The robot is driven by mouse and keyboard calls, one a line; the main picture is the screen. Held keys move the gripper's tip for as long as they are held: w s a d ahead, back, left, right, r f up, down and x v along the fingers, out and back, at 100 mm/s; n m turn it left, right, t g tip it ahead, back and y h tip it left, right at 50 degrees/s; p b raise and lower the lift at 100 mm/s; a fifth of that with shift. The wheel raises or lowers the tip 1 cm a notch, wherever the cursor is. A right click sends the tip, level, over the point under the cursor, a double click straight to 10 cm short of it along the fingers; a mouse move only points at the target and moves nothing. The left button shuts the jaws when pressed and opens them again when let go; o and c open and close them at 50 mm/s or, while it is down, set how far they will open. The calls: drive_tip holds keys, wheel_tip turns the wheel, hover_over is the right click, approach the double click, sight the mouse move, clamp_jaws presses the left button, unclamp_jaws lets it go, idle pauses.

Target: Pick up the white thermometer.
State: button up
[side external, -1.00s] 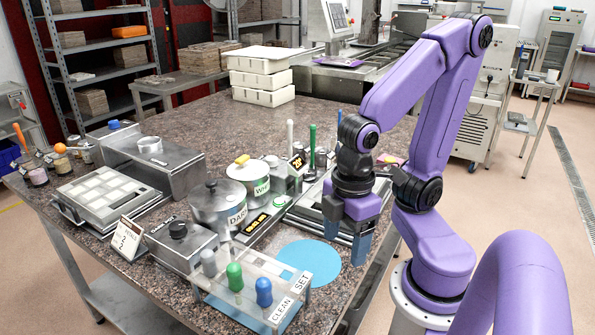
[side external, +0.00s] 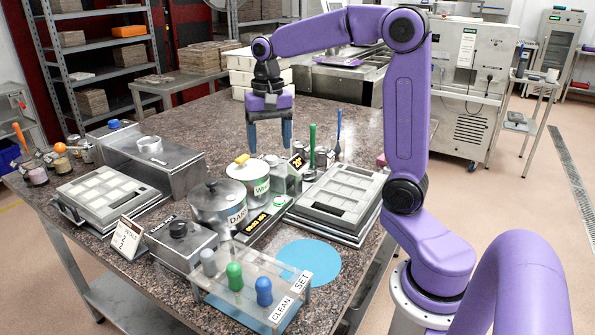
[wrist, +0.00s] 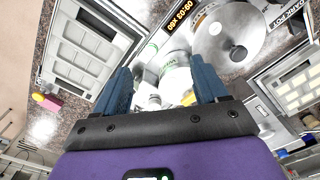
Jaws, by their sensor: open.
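My gripper (side external: 270,145) is open, pointing down above the table behind the lidded pots. It also shows in the wrist view (wrist: 163,82), with its two blue fingers spread and nothing visibly held. I cannot make out the white thermometer now; in the side view its earlier place lies behind or beside the gripper's right finger. A green thermometer (side external: 312,136) stands upright just right of the gripper, and a blue one (side external: 338,124) stands further right.
The white-labelled pot (side external: 262,184) and the dark pot (side external: 218,206) stand in front of the gripper. A mould tray (side external: 308,204) lies to the right.

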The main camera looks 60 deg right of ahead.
drive_tip(key=w+d+r+m, duration=0.25)
drive_tip(key=d+m, duration=0.35)
drive_tip(key=d, duration=0.3)
drive_tip(key=m, duration=0.4)
approach(298, 162)
wheel_tip(298, 162, down, 10)
drive_tip(key=shift+r, duration=0.1)
drive_tip(key=c, duration=1.1)
